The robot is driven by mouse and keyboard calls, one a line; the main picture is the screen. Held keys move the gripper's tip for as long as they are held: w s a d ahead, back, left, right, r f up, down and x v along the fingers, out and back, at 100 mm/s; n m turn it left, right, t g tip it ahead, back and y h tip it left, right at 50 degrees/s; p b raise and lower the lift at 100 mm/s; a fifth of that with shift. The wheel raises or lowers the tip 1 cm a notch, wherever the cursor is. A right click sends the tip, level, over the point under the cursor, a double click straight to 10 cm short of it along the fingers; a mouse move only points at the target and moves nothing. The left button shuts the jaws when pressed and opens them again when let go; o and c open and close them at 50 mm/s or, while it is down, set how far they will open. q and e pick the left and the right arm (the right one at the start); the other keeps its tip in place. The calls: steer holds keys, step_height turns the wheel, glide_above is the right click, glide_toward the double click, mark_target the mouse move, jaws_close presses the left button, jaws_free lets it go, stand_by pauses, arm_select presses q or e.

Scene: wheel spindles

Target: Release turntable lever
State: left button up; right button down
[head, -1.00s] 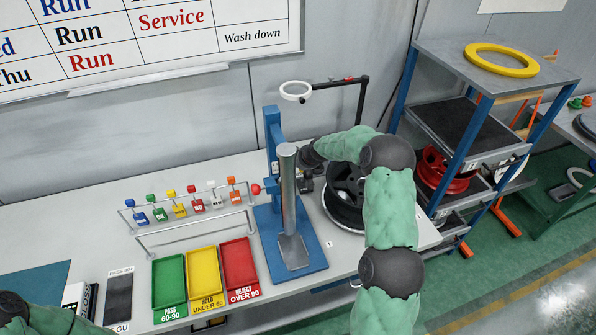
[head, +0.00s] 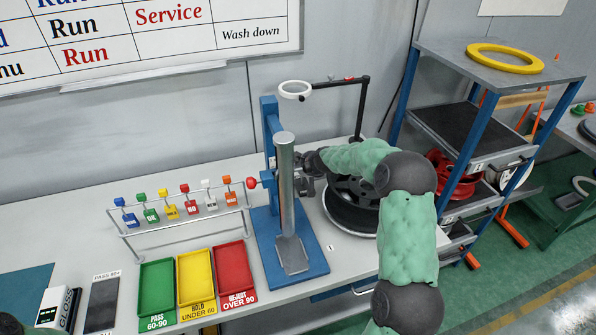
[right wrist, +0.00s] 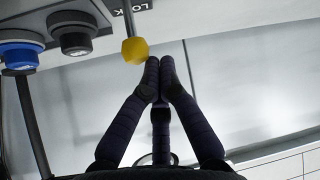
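The lever with the yellow knob (right wrist: 134,50) hangs at the top of the right wrist view, beside printed letters that read "LOCK". My right gripper (right wrist: 160,64) has its two fingers together with nothing visible between them. Its tips are just right of and slightly below the knob; I cannot tell whether they touch it. In the head view my right gripper (head: 303,172) is beside the blue column stand, and the lever cannot be made out there. A dark wheel (head: 352,218) lies flat right of the stand, on what seems to be the turntable. My left gripper is out of view.
A blue knob (right wrist: 20,54) and a black knob (right wrist: 73,38) are left of the lever. A grey post (head: 287,190) stands in front of my right gripper. A rack of coloured tags (head: 185,210) and the green, yellow and red trays (head: 235,278) are left. A shelf (head: 500,65) stands right.

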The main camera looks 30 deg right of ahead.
steer(key=shift+s+f+b, duration=0.2)
steer(key=shift+b, duration=0.75)
steer(key=shift+r, duration=0.2)
steer(key=shift+r+p, duration=0.75)
steer(key=shift+r, duration=0.05)
